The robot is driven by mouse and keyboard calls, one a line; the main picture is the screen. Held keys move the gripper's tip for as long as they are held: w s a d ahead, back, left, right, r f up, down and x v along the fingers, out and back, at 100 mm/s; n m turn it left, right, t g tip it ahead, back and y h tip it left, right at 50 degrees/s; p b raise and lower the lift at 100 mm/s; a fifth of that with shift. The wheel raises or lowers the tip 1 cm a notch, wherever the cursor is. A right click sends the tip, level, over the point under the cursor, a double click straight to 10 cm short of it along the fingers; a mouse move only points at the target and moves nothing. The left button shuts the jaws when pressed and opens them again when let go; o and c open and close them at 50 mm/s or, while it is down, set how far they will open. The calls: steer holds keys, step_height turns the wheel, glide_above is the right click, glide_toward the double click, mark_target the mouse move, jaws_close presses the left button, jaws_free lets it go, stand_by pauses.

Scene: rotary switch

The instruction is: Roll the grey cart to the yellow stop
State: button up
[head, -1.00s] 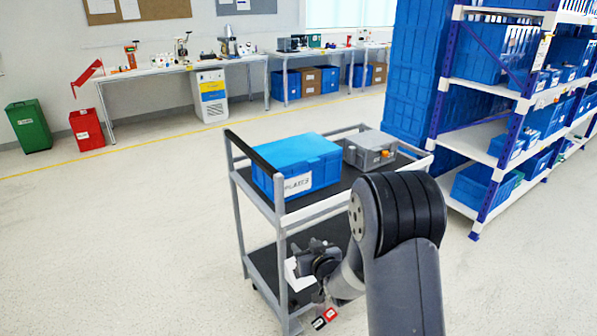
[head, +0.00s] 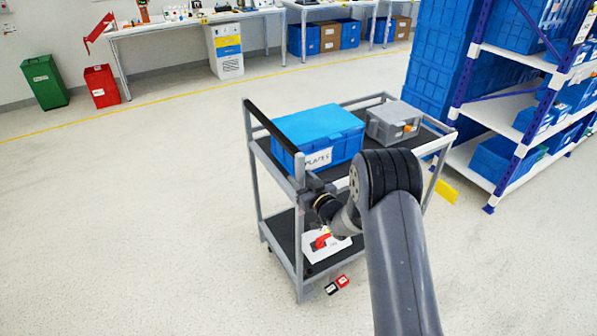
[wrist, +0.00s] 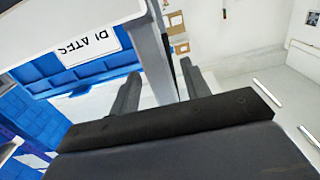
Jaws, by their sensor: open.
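The grey cart (head: 275,205) stands in the middle of the head view, with a black handle bar (head: 272,128) along its left end. The yellow stop (head: 446,191) is on the floor to the right of the cart, partly hidden behind it. My gripper (head: 314,187) is at the cart's near left corner post, just below the handle end. In the wrist view my gripper (wrist: 160,69) is open, its two fingers on either side of the grey post (wrist: 151,45). I cannot tell whether a finger touches the post.
A blue box (head: 318,138) labelled PLATES and a grey case (head: 393,122) ride on the top shelf. A blue-framed rack (head: 518,140) stands right, close beyond the stop. Small red and black blocks (head: 337,285) show below the cart. Floor at left is clear.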

steer(key=shift+x, duration=1.4)
steer(key=shift+c, duration=0.5)
jaws_close()
